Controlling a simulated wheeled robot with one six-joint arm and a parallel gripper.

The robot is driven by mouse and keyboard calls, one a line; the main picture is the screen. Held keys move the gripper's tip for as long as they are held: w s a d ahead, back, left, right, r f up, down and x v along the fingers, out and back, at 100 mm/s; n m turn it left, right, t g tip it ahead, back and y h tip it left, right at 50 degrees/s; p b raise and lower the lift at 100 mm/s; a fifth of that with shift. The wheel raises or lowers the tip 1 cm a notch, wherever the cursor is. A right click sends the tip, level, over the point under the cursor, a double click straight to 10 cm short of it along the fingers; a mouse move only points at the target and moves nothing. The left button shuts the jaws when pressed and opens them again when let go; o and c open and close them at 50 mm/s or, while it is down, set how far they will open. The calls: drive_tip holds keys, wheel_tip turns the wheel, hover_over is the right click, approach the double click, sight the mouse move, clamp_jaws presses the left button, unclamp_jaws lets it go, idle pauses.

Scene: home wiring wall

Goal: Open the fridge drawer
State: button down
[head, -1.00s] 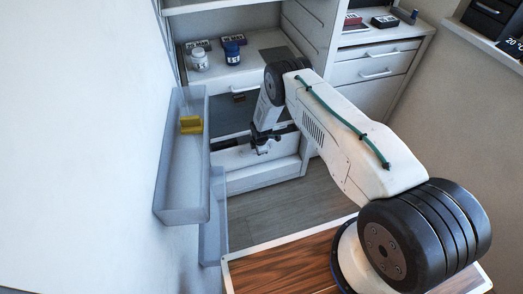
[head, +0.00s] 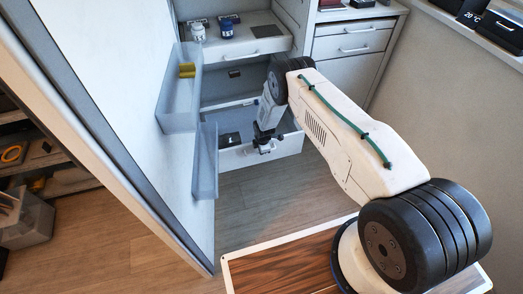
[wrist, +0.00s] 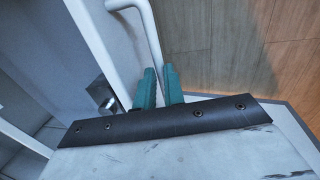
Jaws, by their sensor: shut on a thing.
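The fridge's lower white drawer (head: 290,146) stands pulled out, so its inside shows from above. A small dark item (head: 230,139) lies in it at the left. My gripper (head: 264,148) is at the middle of the drawer front. In the wrist view, the teal fingers of my gripper (wrist: 158,88) are shut on the white bar handle (wrist: 151,32). The exact contact is partly hidden by the fingers. The open fridge door (head: 120,90) stands to the left of the drawer.
Door bins (head: 180,108) jut out left of the drawer, the upper one holding a yellow item (head: 187,70). A white jar (head: 198,32) and a blue jar (head: 227,29) stand above. A cabinet (head: 350,65) is at right. The wood floor (head: 265,205) before the drawer is clear.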

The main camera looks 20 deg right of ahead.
drive_tip(key=shift+s, duration=0.45)
drive_tip(key=c, duration=1.5)
unclamp_jaws()
drive_tip(key=shift+d, duration=0.15)
wheel_tip(320, 180, up, 8)
drive_tip(key=s, duration=0.1)
drive_tip(key=shift+s+f, duration=0.2)
